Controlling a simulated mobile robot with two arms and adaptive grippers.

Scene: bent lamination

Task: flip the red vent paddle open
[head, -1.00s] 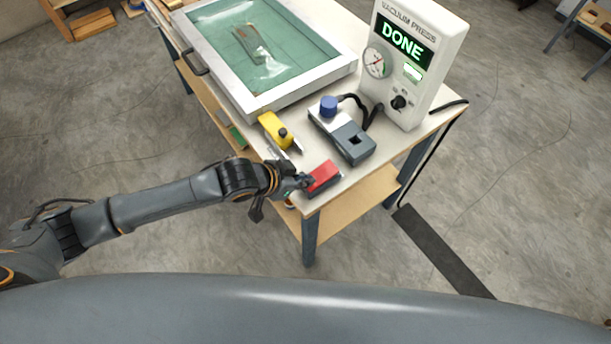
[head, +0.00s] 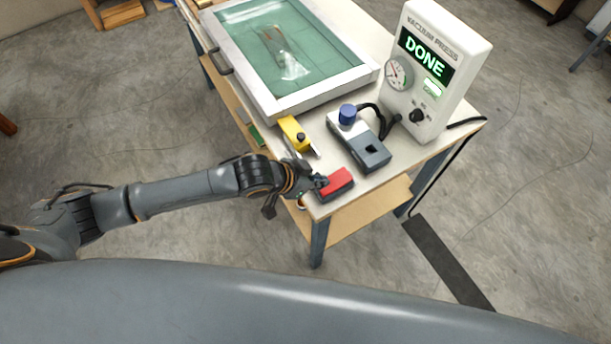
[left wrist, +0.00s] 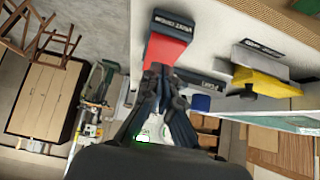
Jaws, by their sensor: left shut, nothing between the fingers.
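The red vent paddle (head: 337,183) lies on a dark base at the near corner of the table. In the left wrist view the red paddle (left wrist: 166,51) has a dark end plate with pale lettering (left wrist: 175,24). My left gripper (head: 320,181) is shut and empty at the paddle's left end. In the left wrist view the left fingertips (left wrist: 157,72) are at the paddle's near edge, touching it or nearly so; I cannot tell which. The fingers hide part of that edge. My right gripper is not in view.
A grey device with a blue knob (head: 347,115) stands right behind the paddle. A yellow tool (head: 292,133) lies behind the gripper. The vacuum press control box (head: 436,70) reads DONE, beside the glass-topped press (head: 277,48). The table's edge is close to the paddle.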

